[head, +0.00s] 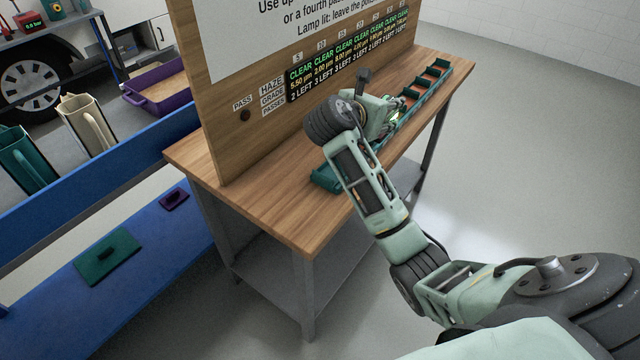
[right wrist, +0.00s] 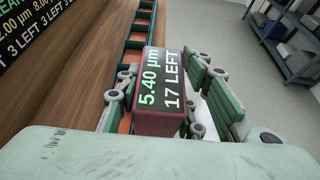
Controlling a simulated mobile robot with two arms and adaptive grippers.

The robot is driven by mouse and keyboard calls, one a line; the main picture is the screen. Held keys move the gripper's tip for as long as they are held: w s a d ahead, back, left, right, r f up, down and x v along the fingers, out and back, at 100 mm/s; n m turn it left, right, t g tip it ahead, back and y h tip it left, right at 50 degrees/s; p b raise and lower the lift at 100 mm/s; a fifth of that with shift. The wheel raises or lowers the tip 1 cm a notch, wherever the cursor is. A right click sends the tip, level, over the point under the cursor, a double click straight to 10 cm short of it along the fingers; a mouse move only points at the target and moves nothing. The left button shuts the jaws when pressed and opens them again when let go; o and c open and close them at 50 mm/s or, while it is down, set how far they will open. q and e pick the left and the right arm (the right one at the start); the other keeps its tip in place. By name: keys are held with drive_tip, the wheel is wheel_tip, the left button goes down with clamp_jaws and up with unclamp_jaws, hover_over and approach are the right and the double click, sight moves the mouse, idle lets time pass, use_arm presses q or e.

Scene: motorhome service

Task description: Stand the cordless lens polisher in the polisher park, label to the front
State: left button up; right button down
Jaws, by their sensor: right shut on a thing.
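My right gripper (head: 394,117) is low over the teal rack on the wooden bench. In the right wrist view, my right gripper (right wrist: 160,92) is shut on a dark red block (right wrist: 157,125), one finger on each side. I cannot tell for certain that this block is the lens polisher. The teal rack (head: 325,181) is long and narrow, with several orange-floored bays; it runs away beyond the block in the right wrist view (right wrist: 137,31). Whether the block touches the rack is hidden. No park is clearly marked. My left gripper is out of view.
An upright wooden board (head: 222,130) with a sign and a display row stands along the bench's back edge. The wooden bench top (head: 285,205) is bare at the near end. A blue bench (head: 150,215) at left holds jugs, a purple tray (head: 160,88) and flat pieces.

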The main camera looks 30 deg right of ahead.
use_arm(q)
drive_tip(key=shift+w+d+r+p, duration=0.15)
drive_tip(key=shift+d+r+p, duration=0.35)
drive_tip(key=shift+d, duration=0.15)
use_arm(e)
drive_tip(key=shift+w+a+f, duration=0.6)
drive_tip(key=shift+a+f, duration=1.15)
drive_tip(key=shift+f, duration=0.1)
drive_tip(key=shift+w+a+f, duration=0.65)
drive_tip(key=shift+a+f, duration=1.15)
drive_tip(key=shift+f, duration=0.05)
drive_tip(key=shift+w+a+f, duration=0.6)
drive_tip(key=shift+a+f, duration=1.15)
drive_tip(key=shift+f, duration=0.1)
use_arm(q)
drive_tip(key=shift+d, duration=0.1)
use_arm(e)
drive_tip(key=c, duration=1.2)
unclamp_jaws()
drive_tip(key=shift+s+f, duration=0.1)
drive_tip(key=shift+f, duration=0.1)
drive_tip(key=shift+r, duration=0.1)
